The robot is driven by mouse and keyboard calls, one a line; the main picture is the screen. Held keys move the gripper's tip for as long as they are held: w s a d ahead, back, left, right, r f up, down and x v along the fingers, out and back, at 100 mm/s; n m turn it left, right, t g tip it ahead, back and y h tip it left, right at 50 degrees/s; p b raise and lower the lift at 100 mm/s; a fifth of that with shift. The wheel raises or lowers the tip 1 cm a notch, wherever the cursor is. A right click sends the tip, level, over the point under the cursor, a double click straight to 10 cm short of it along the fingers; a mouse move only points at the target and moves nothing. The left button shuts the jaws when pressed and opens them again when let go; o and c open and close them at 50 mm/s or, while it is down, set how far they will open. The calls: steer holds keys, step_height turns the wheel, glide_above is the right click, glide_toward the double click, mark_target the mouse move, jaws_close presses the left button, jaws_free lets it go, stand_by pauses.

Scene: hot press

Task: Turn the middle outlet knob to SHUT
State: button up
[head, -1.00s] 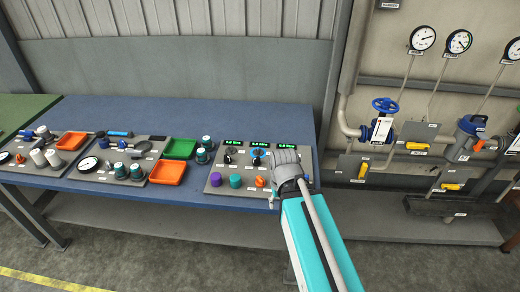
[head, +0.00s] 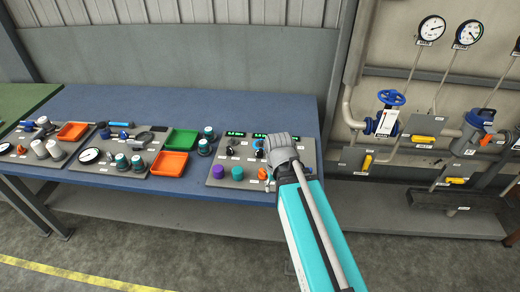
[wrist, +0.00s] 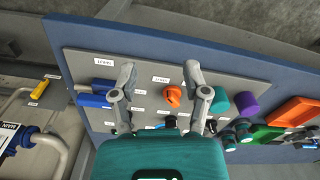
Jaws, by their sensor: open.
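The outlet panel (head: 210,181) is a grey plate on the blue bench with green displays and several knobs. In the wrist view, my open, empty gripper (wrist: 160,70) has its fingers on either side of an orange knob (wrist: 172,96) in the picture, apparently above the panel and not closed on it. The orange knob shows partly in the head view (head: 264,173). A black knob (head: 229,151) sits under the left display.
A teal knob (wrist: 220,100) and a purple knob (wrist: 246,103) stand beside the orange one. Blue parts (wrist: 95,98) are on its other side. Orange trays (head: 169,164) and another panel lie to the left. Valve pipework (head: 387,115) is on the right wall.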

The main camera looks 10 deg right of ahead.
mark_target(259, 150)
steer(key=w+r+m+p, duration=0.2)
steer(key=w+m, duration=0.4)
steer(key=w, duration=0.8)
steer(key=w+r+m+p, duration=0.3)
steer(key=w+m, duration=0.3)
steer(key=w, duration=0.7)
steer(key=shift+w+a+r, duration=0.2)
steer(key=shift+w, duration=0.2)
steer(key=shift+f, duration=0.1)
step_height(259, 150, down, 14)
steer(key=b, duration=1.3)
steer(key=shift+r+b, duration=0.2)
steer(key=shift+b, duration=0.15)
jaws_close()
